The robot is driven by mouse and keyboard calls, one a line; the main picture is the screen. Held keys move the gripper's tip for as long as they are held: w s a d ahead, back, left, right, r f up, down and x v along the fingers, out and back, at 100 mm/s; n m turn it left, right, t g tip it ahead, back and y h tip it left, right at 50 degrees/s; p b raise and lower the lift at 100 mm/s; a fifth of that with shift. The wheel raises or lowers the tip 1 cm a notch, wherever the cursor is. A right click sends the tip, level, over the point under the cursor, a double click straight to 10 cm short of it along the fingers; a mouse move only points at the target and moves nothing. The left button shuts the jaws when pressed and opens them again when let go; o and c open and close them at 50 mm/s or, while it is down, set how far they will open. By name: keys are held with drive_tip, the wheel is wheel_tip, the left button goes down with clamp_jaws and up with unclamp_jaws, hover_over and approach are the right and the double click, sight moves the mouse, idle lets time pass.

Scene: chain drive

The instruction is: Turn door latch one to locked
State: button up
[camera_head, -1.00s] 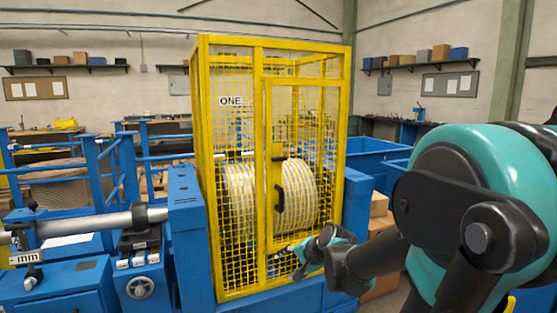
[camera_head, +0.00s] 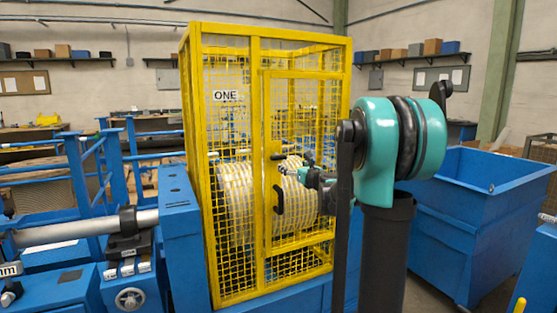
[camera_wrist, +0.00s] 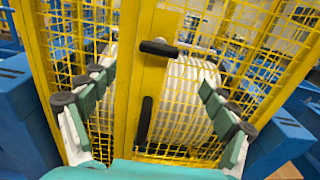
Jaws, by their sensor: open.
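The yellow mesh cage (camera_head: 254,110) bears a sign reading ONE (camera_head: 225,96). Its door latch (camera_head: 277,156) is a short black lever on the yellow post at the door's edge. In the wrist view the latch (camera_wrist: 158,47) lies about level across the post. A black upright pull handle (camera_head: 279,200) sits below it, and also shows in the wrist view (camera_wrist: 144,121). My gripper (camera_head: 293,171) is just right of the latch in the head view. In the wrist view my gripper (camera_wrist: 158,66) is open and empty, fingers spread either side of the latch, apparently not touching it.
A large pale coil (camera_head: 238,195) stands behind the mesh. A blue machine block (camera_head: 180,225) flanks the cage at left, and a blue bin (camera_head: 470,215) stands at right. Blue railings (camera_head: 85,185) are further left.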

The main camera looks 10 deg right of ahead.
sight(280, 159)
drive_tip(key=x, duration=1.3)
drive_tip(key=shift+w+a, duration=0.15)
drive_tip(key=shift+w, duration=0.05)
drive_tip(key=shift+c, duration=0.5)
drive_tip(key=c, duration=1.1)
drive_tip(key=shift+o, duration=0.2)
